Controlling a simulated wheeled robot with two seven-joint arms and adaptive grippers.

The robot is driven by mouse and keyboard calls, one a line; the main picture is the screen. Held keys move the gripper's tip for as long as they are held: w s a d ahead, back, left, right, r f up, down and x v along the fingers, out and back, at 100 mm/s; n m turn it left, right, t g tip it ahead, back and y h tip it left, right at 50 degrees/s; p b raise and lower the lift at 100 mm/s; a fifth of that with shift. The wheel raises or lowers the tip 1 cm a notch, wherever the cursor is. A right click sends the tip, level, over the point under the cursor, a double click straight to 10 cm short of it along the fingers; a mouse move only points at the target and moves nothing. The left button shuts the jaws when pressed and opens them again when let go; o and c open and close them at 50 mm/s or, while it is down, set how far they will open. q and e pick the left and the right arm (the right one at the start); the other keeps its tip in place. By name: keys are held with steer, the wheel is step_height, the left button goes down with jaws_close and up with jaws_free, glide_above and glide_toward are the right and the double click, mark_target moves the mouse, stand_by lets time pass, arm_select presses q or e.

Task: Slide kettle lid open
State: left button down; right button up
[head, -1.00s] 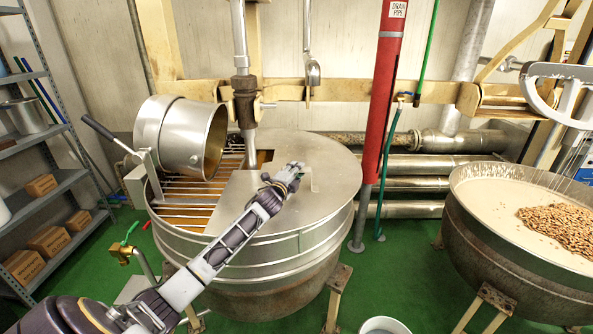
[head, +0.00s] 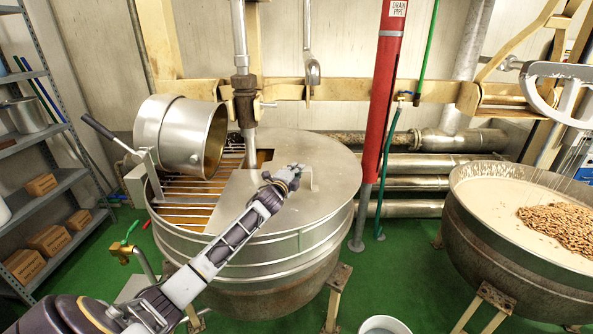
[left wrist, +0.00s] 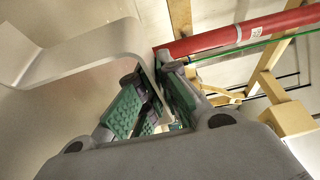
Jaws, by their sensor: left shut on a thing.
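The nougat kettle (head: 240,265) is a large round metal vessel in the middle of the head view. Its flat grey lid (head: 325,190) covers the right part of the top, and a grate of bars (head: 195,188) shows on the left part. My left gripper (head: 296,169) is over the lid at its handle, a bent metal strip. In the left wrist view, the green-padded fingers of my left gripper (left wrist: 155,100) are shut on the lid handle (left wrist: 100,52). My right gripper is not in view.
A steel drum (head: 170,135) with a lever is tilted over the grate. A vertical shaft (head: 243,95) stands behind the lid. A red drain pipe (head: 385,95) rises right of the kettle. A second kettle (head: 505,250) holds a pale mass and nuts. Shelves (head: 50,185) stand at left.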

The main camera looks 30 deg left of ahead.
arm_select(q)
steer(key=shift+d, duration=0.1)
steer(key=shift+w+d, duration=0.35)
steer(key=shift+d, duration=0.25)
steer(key=w+d+b, duration=0.2)
steer(key=w+d, duration=0.2)
steer(key=d, duration=0.2)
steer(key=w+d+b, duration=0.2)
steer(key=w+d, duration=0.2)
steer(key=d, duration=0.2)
steer(key=w+d+b, duration=0.2)
steer(key=w+d, duration=0.1)
steer(key=d, duration=0.4)
steer(key=shift+w+d, duration=0.1)
steer(key=shift+w, duration=0.3)
steer(key=shift+w+d+b, duration=0.45)
steer(key=shift+d, duration=0.25)
steer(key=c, duration=2)
jaws_free()
steer(key=o, duration=0.4)
steer(key=shift+a, duration=0.1)
steer(key=shift+c, duration=0.2)
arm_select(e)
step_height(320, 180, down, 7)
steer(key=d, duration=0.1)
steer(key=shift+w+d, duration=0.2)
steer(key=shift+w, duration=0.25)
